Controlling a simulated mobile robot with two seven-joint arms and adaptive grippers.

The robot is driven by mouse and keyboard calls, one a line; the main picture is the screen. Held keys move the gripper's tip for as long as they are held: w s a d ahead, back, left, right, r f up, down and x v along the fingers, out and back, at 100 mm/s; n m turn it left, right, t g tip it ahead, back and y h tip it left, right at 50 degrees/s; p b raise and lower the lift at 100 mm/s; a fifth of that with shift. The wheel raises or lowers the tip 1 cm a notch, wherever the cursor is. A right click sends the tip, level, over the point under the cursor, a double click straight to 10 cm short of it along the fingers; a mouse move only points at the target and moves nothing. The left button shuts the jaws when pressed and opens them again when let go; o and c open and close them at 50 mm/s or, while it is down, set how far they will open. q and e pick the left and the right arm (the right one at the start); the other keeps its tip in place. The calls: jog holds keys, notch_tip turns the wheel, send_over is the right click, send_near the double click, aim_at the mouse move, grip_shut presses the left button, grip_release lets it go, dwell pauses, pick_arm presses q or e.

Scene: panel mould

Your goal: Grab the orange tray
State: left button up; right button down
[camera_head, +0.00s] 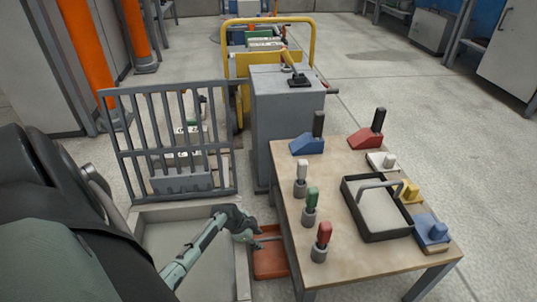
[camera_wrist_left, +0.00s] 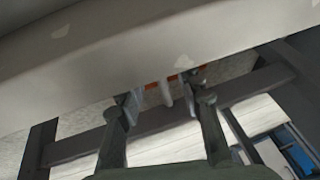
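The orange tray (camera_head: 270,262) sits low in the gap between a pale grey bin and the wooden table; the table edge and my gripper hide part of it. My left gripper (camera_head: 259,235) is over the bin's right rim, at the tray's far left side. In the left wrist view its two fingers (camera_wrist_left: 163,98) are spread with nothing clearly held between them. A strip of orange (camera_wrist_left: 163,84) shows beyond the fingertips, under a pale rim. Whether the fingers touch the tray cannot be told. My right gripper is not in view.
The pale bin (camera_head: 242,275) lies beneath my left forearm. The wooden table (camera_head: 345,255) holds several coloured tools and a black handled tray (camera_head: 352,207). A grey barred panel (camera_head: 124,155) and a grey cabinet (camera_head: 275,120) stand behind. Open floor lies at the right.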

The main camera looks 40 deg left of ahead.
pick_arm(q)
jog(key=b+x, duration=0.1)
jog(key=x, duration=0.2)
jog(key=shift+r, duration=0.1)
jog(key=shift+c, duration=0.6)
grip_shut()
